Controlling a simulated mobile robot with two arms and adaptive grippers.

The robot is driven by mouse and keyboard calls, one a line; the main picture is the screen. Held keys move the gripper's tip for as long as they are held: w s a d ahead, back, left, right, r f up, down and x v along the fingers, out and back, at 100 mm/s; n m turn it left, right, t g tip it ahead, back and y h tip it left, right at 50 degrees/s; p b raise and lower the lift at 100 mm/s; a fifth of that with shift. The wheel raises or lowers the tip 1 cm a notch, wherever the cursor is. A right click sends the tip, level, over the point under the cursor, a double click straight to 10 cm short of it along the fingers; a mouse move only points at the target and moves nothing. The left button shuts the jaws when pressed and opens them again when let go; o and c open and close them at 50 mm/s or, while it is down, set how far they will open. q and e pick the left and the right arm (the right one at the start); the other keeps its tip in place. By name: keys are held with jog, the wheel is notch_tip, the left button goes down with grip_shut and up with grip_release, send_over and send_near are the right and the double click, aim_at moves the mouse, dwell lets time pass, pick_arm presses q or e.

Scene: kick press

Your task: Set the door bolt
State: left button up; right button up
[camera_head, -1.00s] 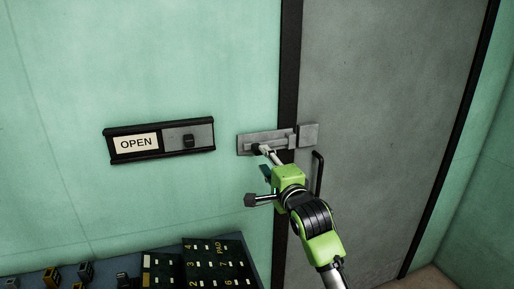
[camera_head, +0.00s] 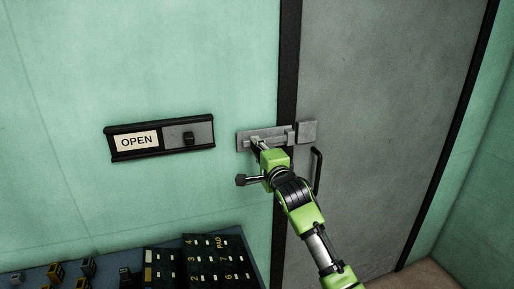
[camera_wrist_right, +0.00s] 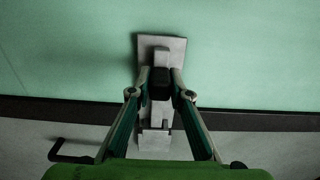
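The door bolt (camera_head: 250,142) is a grey metal plate with a sliding bar, fixed across the black door frame on the green wall. Its square keeper (camera_head: 307,131) sits on the grey door (camera_head: 380,110) to the right. My right gripper (camera_head: 257,146) is at the left part of the bolt. In the right wrist view its fingertips (camera_wrist_right: 161,78) lie tight on both sides of the black bolt knob (camera_wrist_right: 160,88). In the head view the gripper hides the knob. I cannot tell whether the bar is in the keeper. My left gripper is not in view.
A black door handle (camera_head: 317,171) is close to the right of my wrist. An OPEN sign (camera_head: 137,141) with a small black slider (camera_head: 189,138) is on the wall to the left. A console with a black keypad (camera_head: 205,262) is below.

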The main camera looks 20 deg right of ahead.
aim_at(275, 141)
grip_shut()
jog(key=d+p, duration=0.1)
jog(key=d, duration=0.5)
jog(key=shift+w+d, duration=0.1)
jog(key=shift+d, duration=0.25)
jog(key=shift+a, duration=0.1)
jog(key=shift+o, duration=2.3)
grip_release()
jog(key=shift+o, duration=1.4)
jog(key=shift+d, duration=0.25)
